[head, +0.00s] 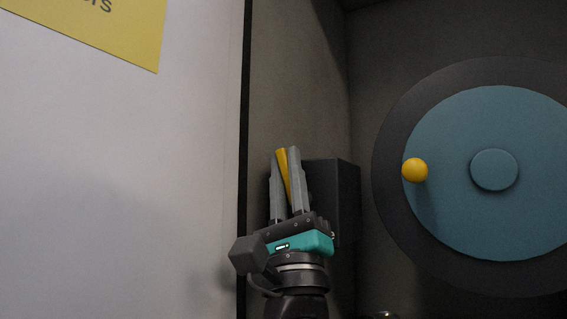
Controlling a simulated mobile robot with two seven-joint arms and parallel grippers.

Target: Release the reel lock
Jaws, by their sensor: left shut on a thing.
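The reel (470,225) is a blue disc with a dark rim and a round hub at the right of the head view. A yellow ball knob (415,170) stands out near its left edge. My left gripper (285,155) points up, left of the reel, with its fingers shut on a yellow lever (284,162), which seems to be the reel lock. A dark box (335,190) is behind the fingers. My right gripper is not in view.
A pale wall or panel (130,180) fills the left, with a yellow sign (100,25) at its top. A dark vertical edge (245,130) runs close to the left of my gripper. The space between gripper and reel looks clear.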

